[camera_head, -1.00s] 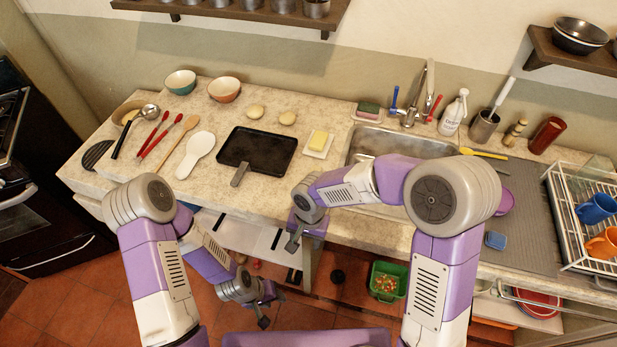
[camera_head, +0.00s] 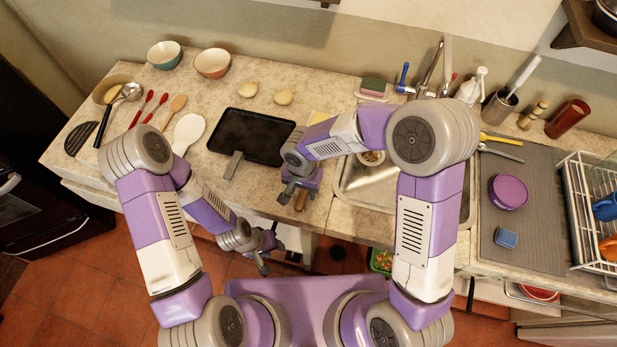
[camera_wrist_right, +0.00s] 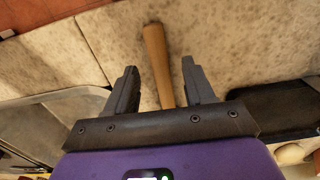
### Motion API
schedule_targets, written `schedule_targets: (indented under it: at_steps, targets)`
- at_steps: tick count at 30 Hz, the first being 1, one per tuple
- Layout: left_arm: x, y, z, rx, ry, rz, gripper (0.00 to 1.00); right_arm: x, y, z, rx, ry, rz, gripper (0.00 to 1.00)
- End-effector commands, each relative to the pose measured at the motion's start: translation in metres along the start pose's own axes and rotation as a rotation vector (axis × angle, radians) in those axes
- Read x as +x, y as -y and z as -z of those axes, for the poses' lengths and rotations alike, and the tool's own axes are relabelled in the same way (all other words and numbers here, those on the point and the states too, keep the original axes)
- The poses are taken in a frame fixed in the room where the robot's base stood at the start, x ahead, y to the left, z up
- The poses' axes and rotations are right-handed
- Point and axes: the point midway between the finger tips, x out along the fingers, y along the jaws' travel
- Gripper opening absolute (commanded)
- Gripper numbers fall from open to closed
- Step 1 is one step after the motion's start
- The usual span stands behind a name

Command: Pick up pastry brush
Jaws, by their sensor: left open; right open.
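A light wooden handle (camera_wrist_right: 158,60), likely the pastry brush, lies on the counter between the two fingers of my right gripper (camera_wrist_right: 158,78) in the right wrist view. The fingers are open on either side of it, with a gap showing on both sides. In the head view the end of the handle (camera_head: 300,201) shows beside my right gripper (camera_head: 291,194) near the counter's front edge. Its other end is hidden by the gripper, so no bristles show. My left gripper (camera_head: 266,256) is open and empty, low in front of the counter.
A black griddle pan (camera_head: 250,136) lies just left of my right gripper. The sink (camera_head: 349,190) is to its right. A purple tub (camera_head: 508,192) is on the grey mat (camera_head: 530,240).

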Motion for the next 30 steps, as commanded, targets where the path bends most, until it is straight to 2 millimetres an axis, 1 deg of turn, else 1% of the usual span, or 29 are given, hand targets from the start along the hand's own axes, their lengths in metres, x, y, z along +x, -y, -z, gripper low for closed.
schedule_targets:
  at_steps: [1,2,6,17,30]
  targets:
    - [0.002,0.001,0.000,0.000,-0.001,0.000,0.43,0.009,-0.001,0.000,0.000,0.002,-0.003,0.53]
    - [0.002,0.001,0.001,0.000,-0.001,0.000,0.43,0.011,0.000,0.000,0.000,0.002,-0.002,0.53]
    - [0.002,0.001,0.001,0.000,-0.001,0.000,0.43,0.018,0.000,0.000,0.000,0.000,0.000,0.53]
    - [0.003,0.001,0.001,0.000,-0.001,0.000,0.43,0.018,0.000,0.000,0.000,-0.001,0.000,0.53]
    - [0.009,0.003,0.001,0.000,-0.001,0.000,0.43,0.021,0.000,0.000,0.000,-0.001,0.001,0.53]
